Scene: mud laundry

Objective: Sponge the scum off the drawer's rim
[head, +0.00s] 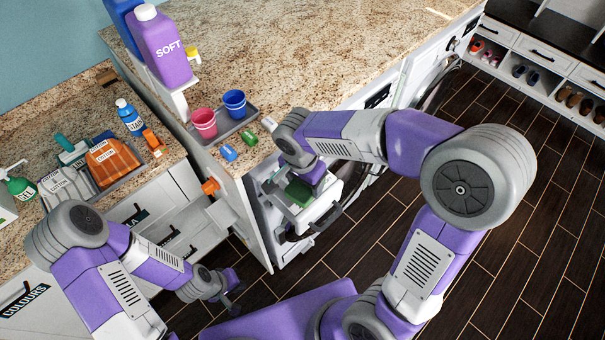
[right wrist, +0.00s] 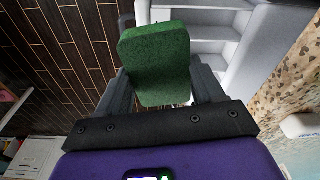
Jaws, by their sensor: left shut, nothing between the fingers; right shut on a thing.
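A green sponge (right wrist: 155,62) is held between the dark fingers of my right gripper (right wrist: 160,95) in the right wrist view. In the head view the sponge (head: 299,192) shows under my right gripper, over the pulled-out white drawer (head: 318,211) at the washer front. White drawer compartments (right wrist: 208,32) show behind the sponge in the right wrist view. I cannot tell whether the sponge touches the rim. Scum cannot be made out; the arm and sponge hide part of the rim. My left gripper (head: 232,284) is shut and empty, low in front of the cabinets, apart from the drawer.
A grey tray (head: 240,124) with pink and blue cups stands on the granite counter's near edge, behind the drawer. A purple SOFT bottle (head: 164,48) stands further left. An open cabinet drawer (head: 180,232) juts out near my left arm. Dark floor is clear at right.

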